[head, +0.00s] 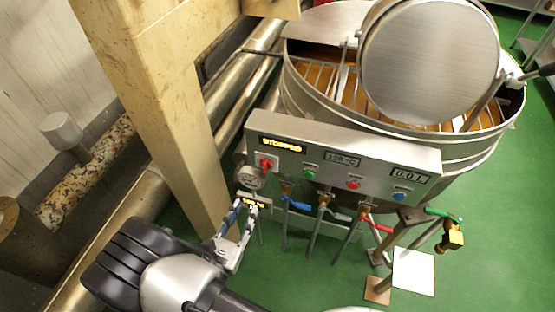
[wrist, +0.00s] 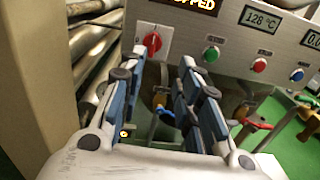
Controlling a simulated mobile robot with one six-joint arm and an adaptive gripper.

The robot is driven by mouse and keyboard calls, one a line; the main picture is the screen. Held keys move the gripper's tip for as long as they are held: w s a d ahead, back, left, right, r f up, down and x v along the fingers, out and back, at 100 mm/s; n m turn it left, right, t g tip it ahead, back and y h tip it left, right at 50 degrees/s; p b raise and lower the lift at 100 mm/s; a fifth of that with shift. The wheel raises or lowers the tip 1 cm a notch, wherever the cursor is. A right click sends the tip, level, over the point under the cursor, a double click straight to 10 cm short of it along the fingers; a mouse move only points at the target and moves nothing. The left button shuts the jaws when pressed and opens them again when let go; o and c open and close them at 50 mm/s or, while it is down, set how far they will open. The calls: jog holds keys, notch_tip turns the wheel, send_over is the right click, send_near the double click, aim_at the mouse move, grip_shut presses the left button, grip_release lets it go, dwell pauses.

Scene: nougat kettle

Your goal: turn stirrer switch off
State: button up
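The stirrer switch, a red rotary knob on a white plate (head: 265,163), is at the left end of the kettle's steel control panel (head: 377,157). In the wrist view the red knob (wrist: 152,41) sits just beyond my fingertips, between them in the picture. I cannot tell its exact turned position. The display above it (head: 282,144) reads "STOPPED" in yellow; the wrist view cuts it off. My gripper (head: 245,206) is below and left of the knob, apart from it. Its two blue-grey fingers (wrist: 161,60) are spread with nothing between them.
Green (head: 310,174), red (head: 353,184) and blue (head: 400,196) buttons line the panel, with valves (head: 295,204) on pipes below. A round gauge-like fitting (head: 249,178) is beside the switch. A wooden post (head: 165,100) stands close left. The kettle (head: 440,143) is behind.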

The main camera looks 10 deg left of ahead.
jog(key=b, duration=0.3)
send_near(263, 167)
jog(key=shift+n+y, duration=0.3)
jog(key=w, duration=0.6)
jog(key=w+d, duration=0.1)
jog(key=w, duration=0.2)
jog(key=shift+w+d+f, duration=0.1)
jog(key=shift+w, duration=0.05)
jog(key=shift+c, duration=0.3)
grip_shut()
